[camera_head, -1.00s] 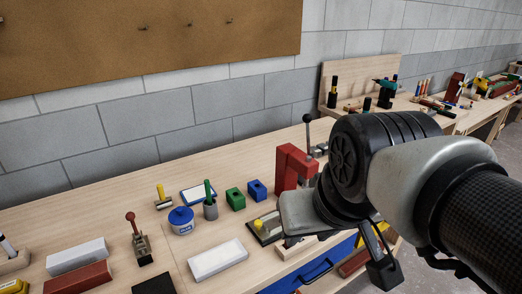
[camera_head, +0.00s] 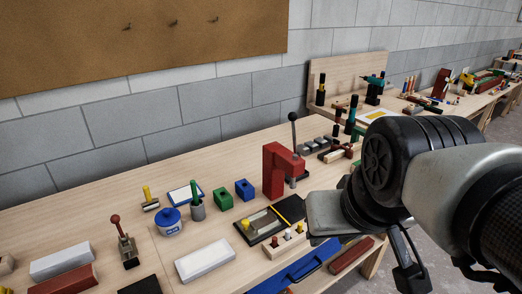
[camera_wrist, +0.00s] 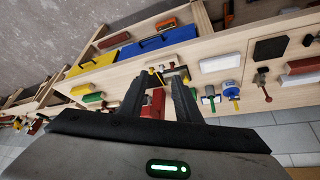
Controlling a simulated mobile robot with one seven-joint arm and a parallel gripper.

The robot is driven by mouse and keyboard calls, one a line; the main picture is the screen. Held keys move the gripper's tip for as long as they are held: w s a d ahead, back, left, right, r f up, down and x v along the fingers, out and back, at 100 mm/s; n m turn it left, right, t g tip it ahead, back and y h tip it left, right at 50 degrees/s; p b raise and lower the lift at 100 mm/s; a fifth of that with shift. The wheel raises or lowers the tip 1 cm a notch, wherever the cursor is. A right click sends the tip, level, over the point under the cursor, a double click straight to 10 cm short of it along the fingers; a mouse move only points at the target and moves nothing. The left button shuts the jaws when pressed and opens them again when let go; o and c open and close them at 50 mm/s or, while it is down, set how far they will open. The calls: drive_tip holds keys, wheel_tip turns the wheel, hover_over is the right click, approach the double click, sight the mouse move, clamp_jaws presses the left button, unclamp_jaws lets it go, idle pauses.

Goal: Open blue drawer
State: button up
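The blue drawer (camera_head: 298,273) shows below the front edge of the workbench in the head view, with a blue handle along its front. My arm partly hides its right side. In the wrist view the blue drawer (camera_wrist: 128,52) lies beyond the fingers, beside a yellow drawer-like panel (camera_wrist: 90,63), and its handle is a dark bar. My gripper (camera_wrist: 159,76) is open, with a clear gap between its two dark fingers and nothing held. In the head view my gripper (camera_head: 408,262) hangs right of the blue drawer, apart from it.
A red press (camera_head: 275,170) with an upright lever stands on the bench above the drawer. A dark tray (camera_head: 262,226) and a wooden block with coloured pegs (camera_head: 287,243) sit near the front edge.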

drive_tip(key=shift+w+f, duration=0.2)
drive_tip(key=shift+c, duration=1.1)
drive_tip(key=m+g+y+b, duration=0.1)
drive_tip(key=m+g+b, duration=0.3)
drive_tip(key=m+b, duration=0.7)
hover_over(309, 272)
drive_tip(key=s+d, duration=0.2)
drive_tip(key=s, duration=0.1)
wheel_tip(309, 272, down, 23)
drive_tip(key=m, duration=0.1)
drive_tip(key=f+b, duration=0.1)
drive_tip(key=f, duration=0.4)
drive_tip(key=w+a+f+b, duration=0.1)
drive_tip(key=f+b, duration=0.1)
drive_tip(key=f, duration=0.3)
drive_tip(key=w+f+b, duration=0.1)
drive_tip(key=f, duration=0.5)
drive_tip(key=shift+w+a+f, duration=0.1)
drive_tip(key=shift+w+a, duration=0.15)
drive_tip(key=shift+a, duration=0.15)
clamp_jaws()
